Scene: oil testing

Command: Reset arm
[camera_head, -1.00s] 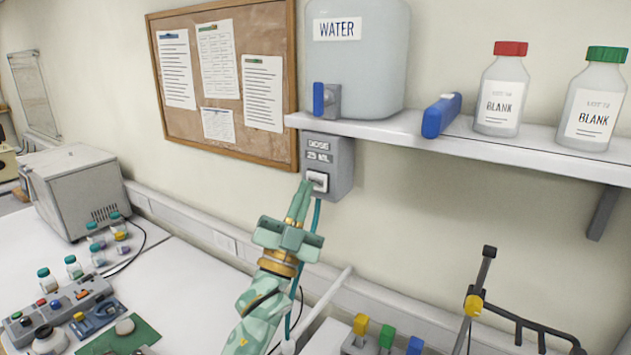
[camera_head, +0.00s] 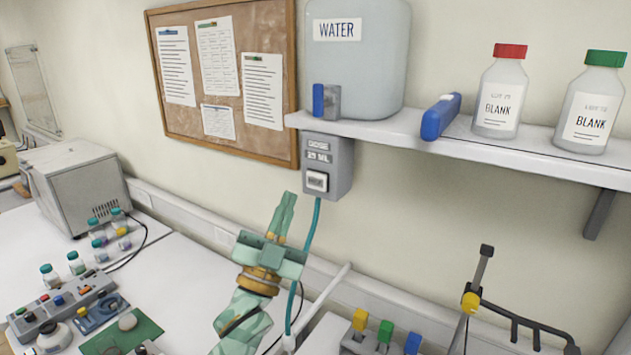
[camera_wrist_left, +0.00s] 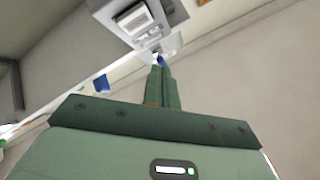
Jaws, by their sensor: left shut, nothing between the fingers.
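My left gripper (camera_head: 283,216) is pale green with a brass-coloured ring at its wrist. Its fingers are together, empty, and point upward. It is below and to the left of the grey dose box (camera_head: 327,165), apart from it. The box is on the wall under the shelf and has a white button (camera_head: 317,181) on its front. In the left wrist view the shut fingers (camera_wrist_left: 161,75) point toward the dose box (camera_wrist_left: 140,18). My right gripper is in neither view.
A shelf (camera_head: 400,131) holds a water tank (camera_head: 358,70), a blue-handled item (camera_head: 441,117) and two BLANK bottles (camera_head: 498,95). A black stand (camera_head: 476,285) and coloured valves (camera_head: 385,333) are at the lower right. Bottles, a control panel (camera_head: 60,305) and a grey oven (camera_head: 85,185) are on the left bench.

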